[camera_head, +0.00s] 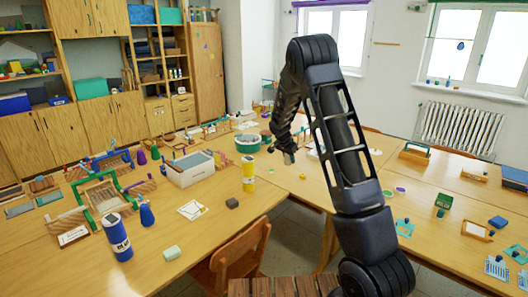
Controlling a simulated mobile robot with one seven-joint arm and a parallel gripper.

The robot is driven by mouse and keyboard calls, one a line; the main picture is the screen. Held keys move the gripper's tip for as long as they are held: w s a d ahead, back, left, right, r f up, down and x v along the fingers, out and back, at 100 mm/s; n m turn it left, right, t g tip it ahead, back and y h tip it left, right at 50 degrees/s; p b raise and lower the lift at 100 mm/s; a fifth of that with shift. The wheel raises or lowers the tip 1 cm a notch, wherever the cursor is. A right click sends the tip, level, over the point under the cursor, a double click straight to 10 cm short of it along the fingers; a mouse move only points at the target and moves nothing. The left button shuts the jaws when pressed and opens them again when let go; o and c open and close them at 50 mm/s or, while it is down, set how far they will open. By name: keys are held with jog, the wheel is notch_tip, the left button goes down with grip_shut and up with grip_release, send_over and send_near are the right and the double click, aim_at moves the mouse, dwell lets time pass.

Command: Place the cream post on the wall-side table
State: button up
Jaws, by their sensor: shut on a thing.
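My gripper (287,152) hangs from my raised arm near the middle of the view, above the tables. Its jaws are shut on a small pale thing, most likely the cream post (290,158), which is mostly hidden by the fingers. The post is held in the air, apart from any table surface. A wooden table (225,228) spreads across the left and middle. Another wooden table (415,190) stands at the right, nearer the radiator wall. I cannot tell for sure which one is the wall-side table.
Left table: blue bottle (118,238), yellow bottle (249,174), pale tray box (192,170), green frame (98,197), pale green block (172,253). A chair (240,257) stands at the front. Bare wood shows between items.

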jog(key=w+d, duration=0.3)
jog(key=d, duration=1.9)
jog(key=shift+n, duration=0.3)
jog(key=f, duration=1.9)
jog(key=shift+s+d+f, duration=0.15)
jog(key=shift+s+f, duration=0.1)
jog(key=shift+f, duration=0.15)
jog(key=o, duration=1)
jog(key=shift+o, duration=0.2)
